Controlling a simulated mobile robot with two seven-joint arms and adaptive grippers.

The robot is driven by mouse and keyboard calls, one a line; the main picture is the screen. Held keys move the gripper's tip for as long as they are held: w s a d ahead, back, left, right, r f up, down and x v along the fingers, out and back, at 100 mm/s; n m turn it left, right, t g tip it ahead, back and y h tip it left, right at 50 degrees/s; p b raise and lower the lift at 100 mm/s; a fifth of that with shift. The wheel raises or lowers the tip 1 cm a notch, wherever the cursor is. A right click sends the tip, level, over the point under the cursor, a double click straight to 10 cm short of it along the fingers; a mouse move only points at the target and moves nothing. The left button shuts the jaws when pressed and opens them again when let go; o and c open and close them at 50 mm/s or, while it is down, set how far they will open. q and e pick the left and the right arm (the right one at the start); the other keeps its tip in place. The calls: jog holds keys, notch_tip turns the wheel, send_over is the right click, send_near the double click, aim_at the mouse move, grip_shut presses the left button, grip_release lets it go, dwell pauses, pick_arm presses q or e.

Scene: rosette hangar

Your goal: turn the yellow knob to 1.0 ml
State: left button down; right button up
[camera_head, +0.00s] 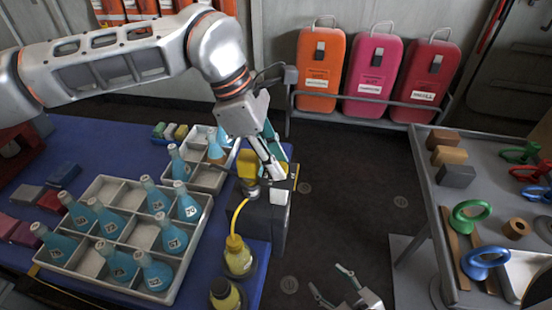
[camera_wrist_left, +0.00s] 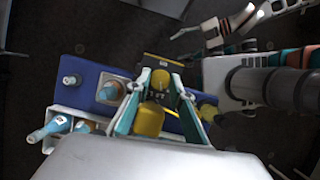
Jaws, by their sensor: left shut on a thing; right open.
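The yellow knob (camera_wrist_left: 160,78) sits between my left fingertips in the left wrist view, on the dark dispenser (camera_wrist_left: 160,63). In the head view the dispenser (camera_head: 264,222) stands at the right edge of the blue table. My left gripper (camera_head: 273,172) reaches down to its top and is shut on the knob, which the fingers mostly hide there. I cannot read the dispenser's setting. A yellow tube runs from the dispenser to a bottle of yellow liquid (camera_head: 238,258). My right gripper (camera_head: 336,284) is open and empty over the floor at the bottom.
White crates (camera_head: 118,190) with several blue flasks fill the blue table (camera_head: 100,140) left of the dispenser. A second yellow bottle (camera_head: 226,294) stands at the front. A grey table (camera_head: 440,200) with rings and blocks is at right. Dark floor lies between the tables.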

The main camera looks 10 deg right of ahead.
pick_arm(q)
jog(key=shift+r, duration=0.1)
jog(key=c, duration=1.8)
grip_release()
jog(key=v, duration=1.2)
jog(key=shift+r, duration=0.1)
